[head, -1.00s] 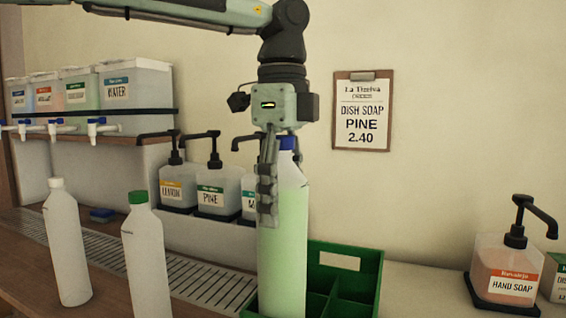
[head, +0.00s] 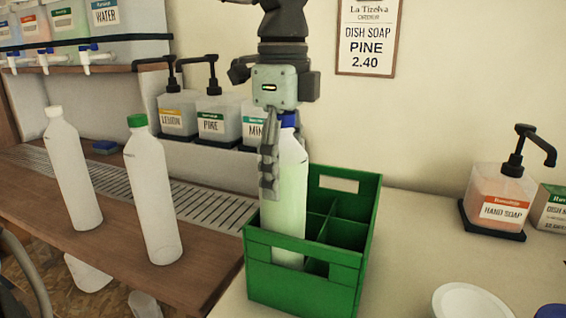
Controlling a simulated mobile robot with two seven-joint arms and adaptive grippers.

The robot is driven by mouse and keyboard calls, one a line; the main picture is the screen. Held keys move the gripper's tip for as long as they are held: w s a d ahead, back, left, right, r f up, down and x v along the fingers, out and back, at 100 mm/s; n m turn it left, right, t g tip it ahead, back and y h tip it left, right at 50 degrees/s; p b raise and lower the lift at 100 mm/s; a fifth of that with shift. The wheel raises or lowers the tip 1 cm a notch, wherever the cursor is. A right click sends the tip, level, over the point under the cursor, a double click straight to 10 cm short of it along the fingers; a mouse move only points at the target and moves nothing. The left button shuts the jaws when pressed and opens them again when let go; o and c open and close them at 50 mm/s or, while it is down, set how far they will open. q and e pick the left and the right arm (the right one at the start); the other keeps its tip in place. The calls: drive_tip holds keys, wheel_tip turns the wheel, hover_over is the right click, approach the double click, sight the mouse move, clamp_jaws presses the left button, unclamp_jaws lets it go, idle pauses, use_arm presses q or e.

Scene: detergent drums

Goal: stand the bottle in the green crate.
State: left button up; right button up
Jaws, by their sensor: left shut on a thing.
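The bottle (head: 292,190) has a blue cap and pale green liquid inside. It is upright, with its lower part behind the front wall of the green crate (head: 300,290), in the front-left compartment. Its base shows partly through the gap in the crate's front; I cannot tell whether it touches the crate floor. The crate's other compartments that show look empty. My right gripper is not in view.
Two white bottles, one white-capped (head: 72,170) and one green-capped (head: 153,195), stand on the wooden counter at left. Pump dispensers (head: 215,120) stand behind the crate.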

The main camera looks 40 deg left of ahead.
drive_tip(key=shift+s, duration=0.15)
use_arm(q)
drive_tip(key=o, duration=1.6)
drive_tip(key=shift+o, duration=1.4)
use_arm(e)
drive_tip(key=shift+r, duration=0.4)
